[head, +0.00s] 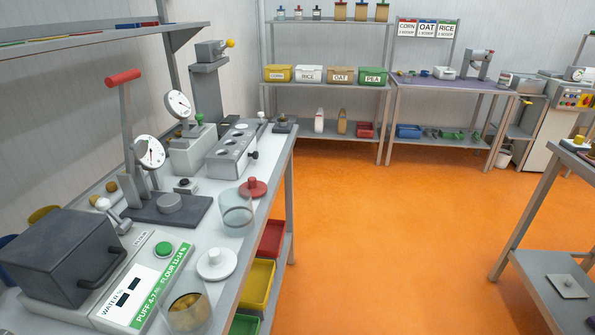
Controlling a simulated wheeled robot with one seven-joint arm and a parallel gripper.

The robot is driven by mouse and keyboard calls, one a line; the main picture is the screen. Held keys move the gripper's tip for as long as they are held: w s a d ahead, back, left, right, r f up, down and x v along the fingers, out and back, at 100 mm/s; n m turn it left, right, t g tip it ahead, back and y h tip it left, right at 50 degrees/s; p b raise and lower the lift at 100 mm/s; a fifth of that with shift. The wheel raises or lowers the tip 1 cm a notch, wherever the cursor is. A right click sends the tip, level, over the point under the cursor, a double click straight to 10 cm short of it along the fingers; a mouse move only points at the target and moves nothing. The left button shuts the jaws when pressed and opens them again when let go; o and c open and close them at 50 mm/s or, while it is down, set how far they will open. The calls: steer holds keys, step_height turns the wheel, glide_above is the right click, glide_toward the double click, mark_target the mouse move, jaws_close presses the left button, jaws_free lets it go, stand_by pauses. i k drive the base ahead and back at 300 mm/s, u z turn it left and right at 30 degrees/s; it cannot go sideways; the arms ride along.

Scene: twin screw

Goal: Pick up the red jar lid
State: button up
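The red jar lid (256,190), a flat disc with a small upright knob, lies on the left workbench (222,150) near its right edge. It is just behind a clear jar (237,214), whose rim appears close to it or overlaps it in the picture; I cannot tell whether they touch. A white lid (216,264) with a similar knob lies nearer, in front of the clear jar. A second clear jar (188,316) with brownish contents stands at the near edge of the picture. My gripper is not in view.
A dark press base (166,211) with a red-handled lever (123,77) stands left of the lid, and a grey block with holes (232,150) stands behind it. Coloured bins (257,284) sit below the bench. The orange floor (400,240) to the right is clear.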

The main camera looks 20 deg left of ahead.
mark_target(258, 188)
steer(key=u, duration=0.05)
steer(key=i, duration=1.15)
steer(key=u, duration=0.7)
steer(key=i, duration=0.7)
steer(key=u, duration=0.4)
